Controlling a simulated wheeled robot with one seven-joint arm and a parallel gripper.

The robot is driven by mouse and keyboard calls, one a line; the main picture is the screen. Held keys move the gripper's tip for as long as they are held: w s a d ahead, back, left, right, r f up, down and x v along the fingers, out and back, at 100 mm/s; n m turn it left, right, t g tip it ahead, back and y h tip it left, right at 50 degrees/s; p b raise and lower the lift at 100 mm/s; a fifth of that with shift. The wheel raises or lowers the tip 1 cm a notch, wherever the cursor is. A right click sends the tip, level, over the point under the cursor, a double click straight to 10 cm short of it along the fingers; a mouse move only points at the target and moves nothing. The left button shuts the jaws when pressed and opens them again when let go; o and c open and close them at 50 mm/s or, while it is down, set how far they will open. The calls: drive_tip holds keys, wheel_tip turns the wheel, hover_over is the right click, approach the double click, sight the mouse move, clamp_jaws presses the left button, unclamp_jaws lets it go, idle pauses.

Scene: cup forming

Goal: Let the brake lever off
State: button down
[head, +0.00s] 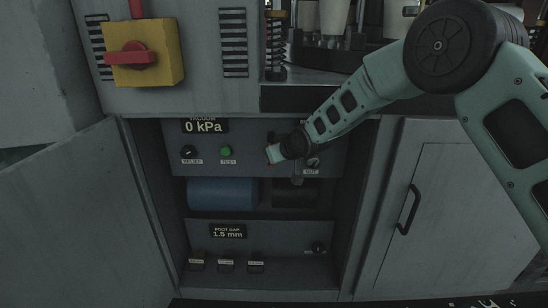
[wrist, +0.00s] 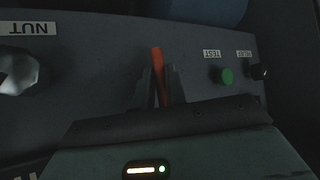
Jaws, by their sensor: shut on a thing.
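An orange-red lever, the likely brake lever (wrist: 157,58), stands up from the grey panel in the wrist view. Its tip sticks out between the two dark fingers of my gripper (wrist: 160,84), which are shut on it. In the head view my gripper (head: 271,153) is at the upper panel inside the open cabinet, right of the green TEST button (head: 226,151). There my wrist and gripper hide most of the lever, and no label for it shows.
The NUT knob (wrist: 20,72) is close beside my gripper. A dark RELIEF knob (head: 188,151) is left of TEST. The vacuum display (head: 204,126) reads 0 kPa. A blue cylinder (head: 222,193) lies below. Open cabinet door (head: 85,215) stands left, a closed door (head: 455,210) right.

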drive_tip(key=c, duration=1.4)
unclamp_jaws()
drive_tip(key=shift+c, duration=0.2)
drive_tip(key=p+v, duration=0.1)
drive_tip(key=v, duration=0.6)
drive_tip(key=shift+d+r, duration=0.15)
drive_tip(key=shift+s, duration=0.15)
drive_tip(key=s+d+r+g+h, duration=0.1)
drive_tip(key=s+d+g+h, duration=0.15)
drive_tip(key=s, duration=1.25)
drive_tip(key=s+d+r+n+g+h, duration=0.1)
drive_tip(key=s+d+g, duration=0.3)
drive_tip(key=s, duration=1.1)
drive_tip(key=s+d+r+g+h, duration=0.2)
drive_tip(key=s+d+g, duration=0.15)
drive_tip(key=s, duration=1.15)
wheel_tip(320, 180, up, 23)
drive_tip(key=t+p, duration=0.1)
drive_tip(key=p, duration=2.2)
drive_tip(key=shift+w+y, duration=0.35)
drive_tip(key=shift+w, duration=0.15)
